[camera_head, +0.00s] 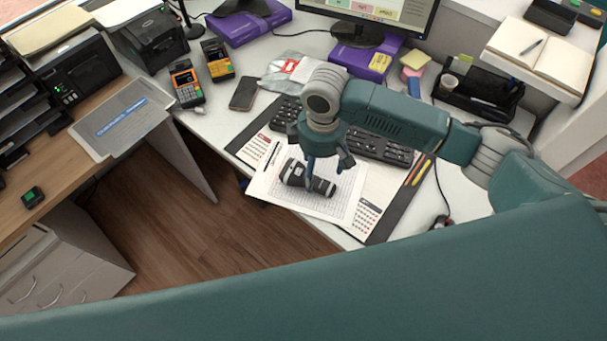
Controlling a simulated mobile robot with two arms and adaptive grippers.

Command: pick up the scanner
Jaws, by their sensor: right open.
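A dark handheld device (294,174), which looks like the scanner, lies on a white printed sheet (336,208) on the desk. My right gripper (326,172) points down over it with its fingers apart. One finger comes down at the device's middle and hides part of it; the other is to the right, nearer the keyboard. I cannot tell whether the fingers touch the device. My left gripper is not in view.
A black keyboard (378,147) is just behind the gripper. A mouse (440,222) is at the right. A monitor (368,14) stands behind.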

